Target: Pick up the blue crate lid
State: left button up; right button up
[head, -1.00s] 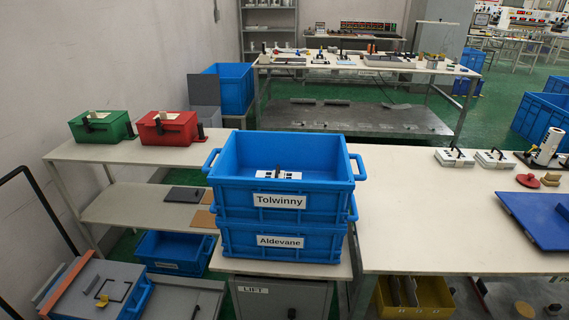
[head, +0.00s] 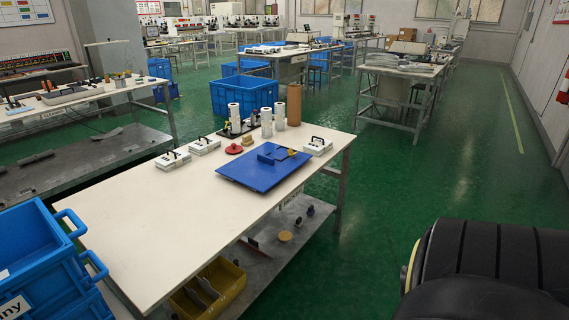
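The blue crate lid (head: 251,175) is a flat blue panel lying on the white table (head: 152,229), towards its far right end. A raised blue block (head: 272,153) and a small yellow piece (head: 291,152) sit on top of it. Neither gripper is in view. A dark, ribbed part of my own body fills the lower right corner, well apart from the lid.
Stacked blue crates (head: 38,262) stand at the lower left. A yellow bin (head: 212,286) sits below. Green floor is open on the right.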

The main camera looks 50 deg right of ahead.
aim_at(261, 168)
jog(key=z, duration=2.4)
